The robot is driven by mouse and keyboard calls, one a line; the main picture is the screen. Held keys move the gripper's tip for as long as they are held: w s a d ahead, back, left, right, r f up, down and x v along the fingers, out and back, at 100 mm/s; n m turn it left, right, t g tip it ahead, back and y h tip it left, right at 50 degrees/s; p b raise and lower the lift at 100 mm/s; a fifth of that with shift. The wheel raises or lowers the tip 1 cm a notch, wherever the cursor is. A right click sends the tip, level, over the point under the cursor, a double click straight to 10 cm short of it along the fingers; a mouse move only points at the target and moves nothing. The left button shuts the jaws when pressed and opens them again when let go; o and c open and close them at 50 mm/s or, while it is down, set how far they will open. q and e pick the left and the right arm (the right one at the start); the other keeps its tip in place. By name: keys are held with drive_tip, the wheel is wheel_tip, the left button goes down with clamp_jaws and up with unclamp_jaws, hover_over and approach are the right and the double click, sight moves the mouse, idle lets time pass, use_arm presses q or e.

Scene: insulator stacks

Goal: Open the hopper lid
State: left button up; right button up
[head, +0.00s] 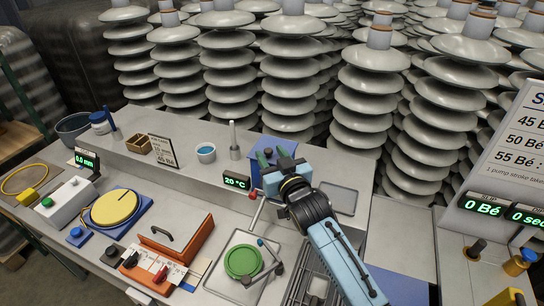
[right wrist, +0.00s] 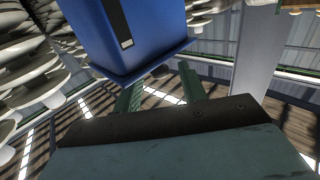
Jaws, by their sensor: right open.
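A blue box-shaped hopper (head: 256,174) stands at the back middle of the bench in the head view, with a blue top (head: 268,146) that looks like its lid. My right gripper (head: 268,160) is beside it and hides part of it. In the right wrist view the blue hopper (right wrist: 130,30) fills the upper middle, with a projecting rim and a dark strip on its face. My right gripper (right wrist: 160,85) is open, its two green fingers apart and pointing toward that rim. I cannot tell whether they touch it. My left gripper is not in view.
A 20 °C display (head: 236,181) and a grey post (head: 234,140) stand left of the hopper. A metal tray (head: 340,197) lies to its right. In front are a green round lid (head: 243,262) and an orange-edged box (head: 176,240). Tall insulator stacks (head: 290,75) stand behind the bench.

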drive_tip(key=shift+c, duration=0.2)
clamp_jaws()
